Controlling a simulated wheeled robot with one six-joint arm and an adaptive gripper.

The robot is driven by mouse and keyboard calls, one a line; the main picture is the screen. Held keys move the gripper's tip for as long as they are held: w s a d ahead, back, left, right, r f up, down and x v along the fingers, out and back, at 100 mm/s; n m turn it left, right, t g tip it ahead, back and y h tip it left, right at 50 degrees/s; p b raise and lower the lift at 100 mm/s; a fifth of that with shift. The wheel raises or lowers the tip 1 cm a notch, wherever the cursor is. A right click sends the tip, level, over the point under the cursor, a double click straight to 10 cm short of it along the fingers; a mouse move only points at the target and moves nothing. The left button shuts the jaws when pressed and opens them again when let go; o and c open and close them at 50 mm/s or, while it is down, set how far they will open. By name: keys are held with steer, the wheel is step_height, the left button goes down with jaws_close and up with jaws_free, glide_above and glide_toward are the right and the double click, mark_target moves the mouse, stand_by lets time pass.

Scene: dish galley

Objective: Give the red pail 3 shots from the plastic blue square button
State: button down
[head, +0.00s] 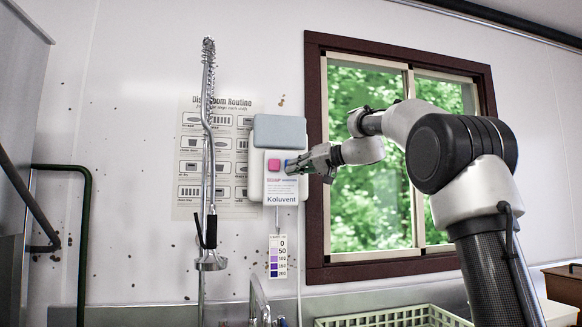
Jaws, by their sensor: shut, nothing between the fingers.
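A white dispenser (257,187) with a grey top and a "Koluvent" label hangs on the wall left of the window. My gripper (293,166) is shut and empty, pointing left at the dispenser front. I cannot tell whether it touches the button. The red pail is not in view.
A spray hose on a metal riser (208,150) stands left of the dispenser, before a wall poster (190,200). A number strip (278,257) hangs below the dispenser. A pale green crate (395,317) is at the bottom. The window (365,150) is behind my arm.

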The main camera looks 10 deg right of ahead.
steer(key=shift+w, duration=0.8)
stand_by(0.7)
steer(key=shift+s, duration=1.2)
steer(key=s, duration=0.5)
stand_by(0.8)
